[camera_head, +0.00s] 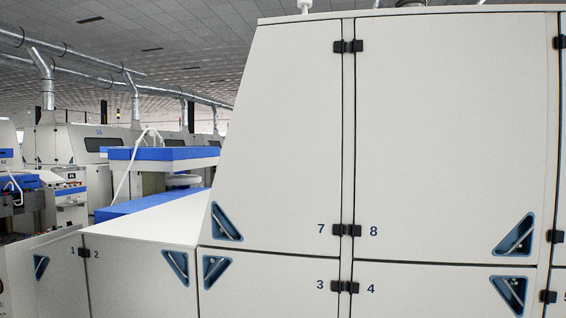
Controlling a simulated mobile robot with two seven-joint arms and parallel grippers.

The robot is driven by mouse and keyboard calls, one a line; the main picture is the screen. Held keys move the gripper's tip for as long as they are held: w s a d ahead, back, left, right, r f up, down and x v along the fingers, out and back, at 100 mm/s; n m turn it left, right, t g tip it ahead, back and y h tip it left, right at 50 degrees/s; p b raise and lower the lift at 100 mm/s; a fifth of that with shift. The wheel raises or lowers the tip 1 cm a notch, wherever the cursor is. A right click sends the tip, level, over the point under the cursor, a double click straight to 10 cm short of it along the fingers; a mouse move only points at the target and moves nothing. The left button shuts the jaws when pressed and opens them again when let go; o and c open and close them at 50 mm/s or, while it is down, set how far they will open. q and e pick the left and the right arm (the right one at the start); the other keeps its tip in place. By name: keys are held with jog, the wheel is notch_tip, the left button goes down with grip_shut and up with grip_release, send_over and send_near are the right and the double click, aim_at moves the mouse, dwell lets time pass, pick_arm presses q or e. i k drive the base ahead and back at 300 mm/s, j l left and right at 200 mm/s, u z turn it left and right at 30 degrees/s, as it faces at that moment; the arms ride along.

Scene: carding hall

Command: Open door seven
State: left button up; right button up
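Door seven (285,140) is the tall, pale grey upper-left panel of the large machine. Its slanted left edge narrows it toward the top, and the number 7 is printed at its lower right corner. A blue triangular recess with a handle bar (226,223) sits at its lower left corner. Black hinges (340,230) are on its right edge, at top and bottom. The door looks shut, flush with its frame. Neither of my grippers is in view.
Door eight (450,130) is to the right; doors three (270,290) and four (430,295) are below. A low cabinet (140,265) with doors one and two juts out at left. Blue-and-white machinery (160,155) and ceiling ducts (85,65) stand behind.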

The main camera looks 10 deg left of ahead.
aim_at(277, 186)
jog(key=i+j+u, duration=0.25)
jog(key=i+j, duration=0.2)
jog(key=i+j+u, duration=0.3)
jog(key=i+j, duration=0.25)
